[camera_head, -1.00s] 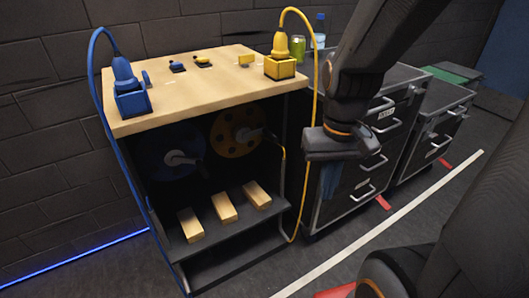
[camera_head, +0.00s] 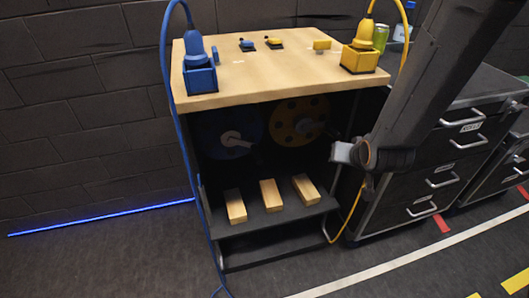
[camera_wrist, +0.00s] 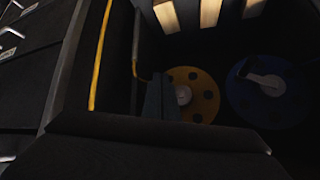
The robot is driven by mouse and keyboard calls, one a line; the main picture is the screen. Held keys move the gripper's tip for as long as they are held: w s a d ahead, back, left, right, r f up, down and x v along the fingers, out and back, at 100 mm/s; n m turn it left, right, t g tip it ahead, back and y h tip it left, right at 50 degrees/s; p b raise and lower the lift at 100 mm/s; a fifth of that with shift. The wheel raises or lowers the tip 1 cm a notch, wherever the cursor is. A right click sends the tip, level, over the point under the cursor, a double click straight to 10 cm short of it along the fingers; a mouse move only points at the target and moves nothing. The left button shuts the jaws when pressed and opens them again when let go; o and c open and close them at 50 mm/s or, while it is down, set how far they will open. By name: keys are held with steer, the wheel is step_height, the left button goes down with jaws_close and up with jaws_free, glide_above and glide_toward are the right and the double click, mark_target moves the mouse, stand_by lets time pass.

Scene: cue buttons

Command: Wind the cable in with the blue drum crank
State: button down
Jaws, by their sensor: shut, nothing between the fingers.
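The blue drum (camera_head: 222,126) sits in the dark recess of the cabinet, on the left, with a pale crank handle (camera_head: 236,141) on its face. In the wrist view the blue drum (camera_wrist: 262,103) is on the right, with its crank (camera_wrist: 265,79). The blue cable (camera_head: 180,125) runs from the blue plug (camera_head: 195,48) on the tabletop down the cabinet's left side. My gripper (camera_head: 341,153) is shut and empty at the right of the recess, apart from the blue crank. Its fingers (camera_wrist: 160,99) show in front of the yellow drum's edge in the wrist view.
The yellow drum (camera_head: 299,112) stands right of the blue one; the yellow cable (camera_head: 350,213) hangs at the cabinet's right. Wooden blocks (camera_head: 270,194) lie on the step below the drums. Drawer units (camera_head: 440,160) stand right. The floor in front is clear.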

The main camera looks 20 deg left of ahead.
steer(key=s+a+f+n+t+y, duration=0.15)
steer(key=a+t+y, duration=0.4)
steer(key=a, duration=1.25)
steer(key=w+a+f+g+y, duration=0.1)
steer(key=w+a+f, duration=0.4)
steer(key=w+a, duration=0.1)
steer(key=shift+a+f+n+p, duration=0.35)
steer(key=shift+a+f, duration=0.05)
steer(key=shift+a, duration=0.05)
steer(key=shift+g, duration=0.25)
